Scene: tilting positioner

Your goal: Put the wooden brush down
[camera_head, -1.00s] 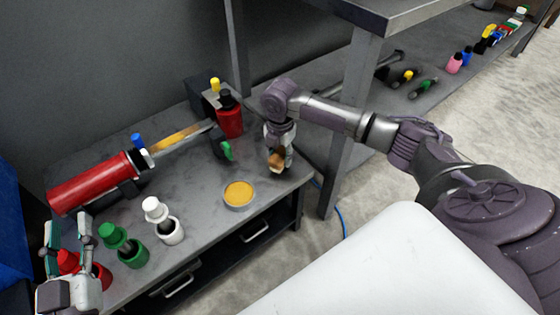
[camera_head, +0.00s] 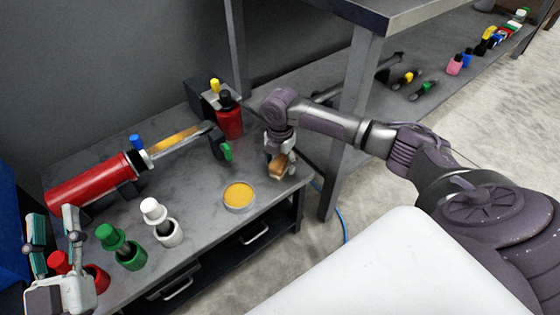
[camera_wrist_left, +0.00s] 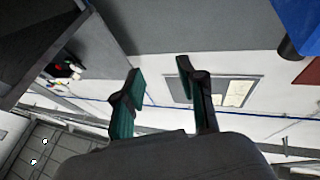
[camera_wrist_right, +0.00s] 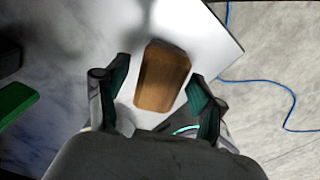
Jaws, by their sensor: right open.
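The wooden brush (camera_head: 278,167) is at the right end of the grey workbench, below my right gripper (camera_head: 281,158). In the right wrist view the brown wooden block of the brush (camera_wrist_right: 162,77) shows between the two fingers of my right gripper (camera_wrist_right: 158,95). The fingers are spread, with a gap on each side of it. Its underside is hidden. My left gripper (camera_head: 54,232) is open and empty at the left front of the bench, near a red bottle. Its spread fingers also show in the left wrist view (camera_wrist_left: 163,82).
The workbench (camera_head: 200,185) carries a round tin with yellow contents (camera_head: 239,195), a white bottle (camera_head: 160,222), a green bottle (camera_head: 122,247), a red cylinder (camera_head: 92,183) and a dark-capped red bottle (camera_head: 229,117). A table leg (camera_head: 352,120) stands right of my right gripper.

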